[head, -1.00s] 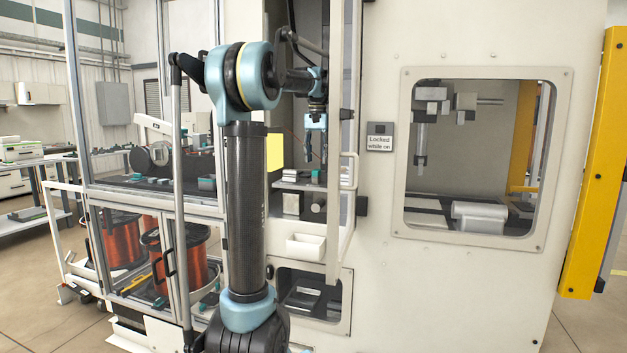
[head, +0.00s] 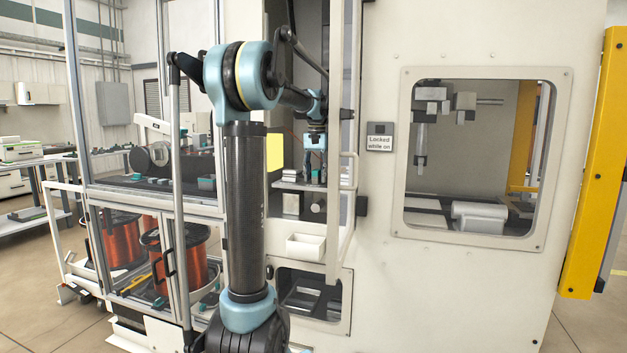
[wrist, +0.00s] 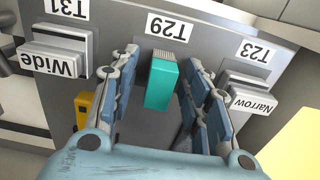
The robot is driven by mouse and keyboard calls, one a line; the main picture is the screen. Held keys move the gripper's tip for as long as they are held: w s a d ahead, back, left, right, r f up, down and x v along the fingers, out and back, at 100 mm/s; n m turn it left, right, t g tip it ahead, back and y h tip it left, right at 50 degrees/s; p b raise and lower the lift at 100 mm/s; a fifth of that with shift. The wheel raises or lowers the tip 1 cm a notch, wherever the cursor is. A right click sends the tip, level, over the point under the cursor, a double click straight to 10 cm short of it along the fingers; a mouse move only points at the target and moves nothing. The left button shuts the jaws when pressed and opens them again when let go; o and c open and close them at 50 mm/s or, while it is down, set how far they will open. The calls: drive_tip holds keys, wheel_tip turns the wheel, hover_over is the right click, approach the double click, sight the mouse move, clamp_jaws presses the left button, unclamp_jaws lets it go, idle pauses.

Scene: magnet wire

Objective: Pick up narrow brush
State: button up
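In the wrist view, a teal block (wrist: 161,86) with a pale ribbed end, perhaps bristles, stands at the T29 label. My gripper (wrist: 163,66) is open, with one finger on each side of the block; I see gaps on both sides. In the head view my gripper (head: 315,174) points down inside the machine's opening, at the shelf. A grey holder marked Narrow (wrist: 252,98) sits to the right under T23, outside the fingers. Whether the teal block is the narrow brush I cannot tell.
A holder marked Wide (wrist: 55,60) stands on the left under T31, with a yellow piece (wrist: 84,108) near it. A white grab bar (head: 343,215) and door frame stand close to the right of the opening. A white bin (head: 305,246) hangs below.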

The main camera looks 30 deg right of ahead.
sight(316, 170)
clamp_jaws()
wheel_tip(316, 170, up, 10)
drive_tip(key=shift+r, duration=0.1)
idle(0.5)
